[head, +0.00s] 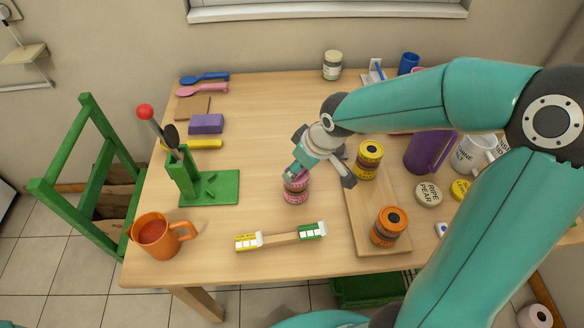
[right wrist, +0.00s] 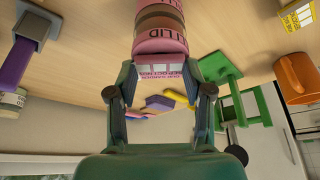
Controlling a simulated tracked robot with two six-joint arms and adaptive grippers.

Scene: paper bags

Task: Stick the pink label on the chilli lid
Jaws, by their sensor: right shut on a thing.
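The pink chilli jar (head: 296,190) stands upright on the table, left of the wooden board. In the right wrist view its pink lid (right wrist: 160,43) with dark lettering is close ahead of my fingers. My right gripper (head: 296,173) is right at the top of the jar in the head view. It is shut on the pink label (right wrist: 160,72), a small piece with a white part and red lettering, held between the fingertips at the lid. I cannot tell whether the label touches the lid. My left gripper is not in view.
A wooden board (head: 372,221) carries a yellow jar (head: 369,160) and an orange jar (head: 389,227). A green stand (head: 225,188) and an orange mug (head: 153,234) are to the left. A purple mug (head: 424,153) is to the right.

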